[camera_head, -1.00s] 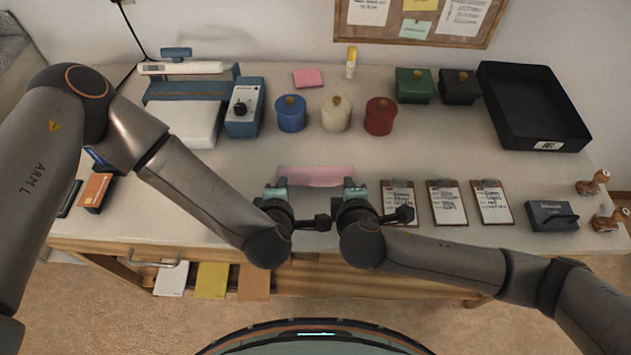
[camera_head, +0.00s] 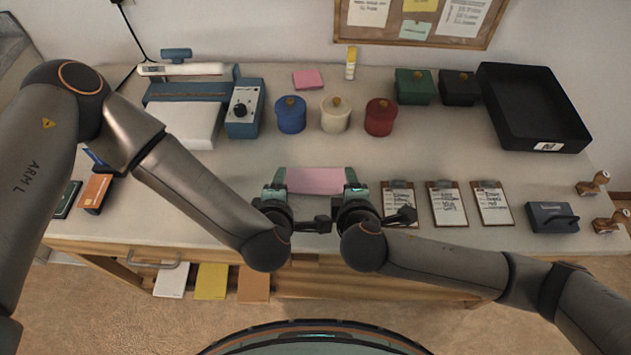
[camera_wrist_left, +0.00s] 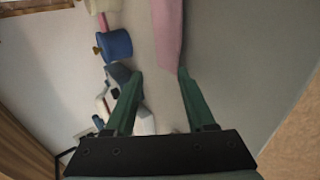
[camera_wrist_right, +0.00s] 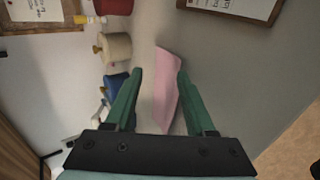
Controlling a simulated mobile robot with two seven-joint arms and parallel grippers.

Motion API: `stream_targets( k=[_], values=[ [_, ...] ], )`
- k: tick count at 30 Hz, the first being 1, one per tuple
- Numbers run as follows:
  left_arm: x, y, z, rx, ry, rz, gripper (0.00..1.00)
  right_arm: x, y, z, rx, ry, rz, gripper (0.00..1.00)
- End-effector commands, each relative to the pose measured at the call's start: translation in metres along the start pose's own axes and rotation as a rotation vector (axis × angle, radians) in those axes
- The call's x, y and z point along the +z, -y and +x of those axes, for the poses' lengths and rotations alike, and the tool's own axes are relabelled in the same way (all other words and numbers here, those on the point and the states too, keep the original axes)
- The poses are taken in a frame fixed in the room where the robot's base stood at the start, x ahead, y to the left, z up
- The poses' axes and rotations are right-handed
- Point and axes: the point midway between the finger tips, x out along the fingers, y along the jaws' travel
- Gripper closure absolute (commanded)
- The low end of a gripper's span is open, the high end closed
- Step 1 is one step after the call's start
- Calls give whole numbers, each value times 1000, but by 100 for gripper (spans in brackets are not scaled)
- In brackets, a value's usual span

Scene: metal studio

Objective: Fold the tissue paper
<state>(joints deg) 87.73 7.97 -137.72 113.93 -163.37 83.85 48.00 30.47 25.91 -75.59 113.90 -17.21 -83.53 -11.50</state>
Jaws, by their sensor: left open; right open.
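The pink tissue paper (camera_head: 315,181) lies on the table near its front edge, between my two grippers. It looks like a flat wide strip in the head view. It also shows in the left wrist view (camera_wrist_left: 168,35) and in the right wrist view (camera_wrist_right: 166,88). My left gripper (camera_head: 274,192) is open at the paper's left end; in its wrist view the fingertips (camera_wrist_left: 160,72) are apart, with the paper's end just beyond them. My right gripper (camera_head: 356,188) is open at the paper's right end, and the paper shows between its fingers (camera_wrist_right: 160,72). Neither gripper holds the paper.
Blue (camera_head: 291,114), cream (camera_head: 335,115) and red (camera_head: 380,117) lidded pots stand behind the paper. Several clipboards lie to the right, the nearest (camera_head: 398,204) close to my right gripper. A black tray (camera_head: 490,85) stands at the back right. A pink pad (camera_head: 307,79) lies at the back.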

Motion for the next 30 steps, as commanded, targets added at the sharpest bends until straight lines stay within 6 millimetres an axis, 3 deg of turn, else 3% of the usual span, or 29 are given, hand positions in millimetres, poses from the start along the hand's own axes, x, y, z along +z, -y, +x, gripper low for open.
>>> stream_targets(
  k=[3,16,21,30],
  values=[
    [0,-12,-17,0,1,-3,45,-1,-10,-17,0,-4,3,45],
    [1,-29,-81,0,3,-1,45,-1,-29,-81,0,-4,1,45],
    [0,-32,-90,0,1,0,45,0,-31,-90,0,0,0,45],
    [0,-32,-90,1,0,0,45,0,-31,-90,0,0,0,45]
  ],
)
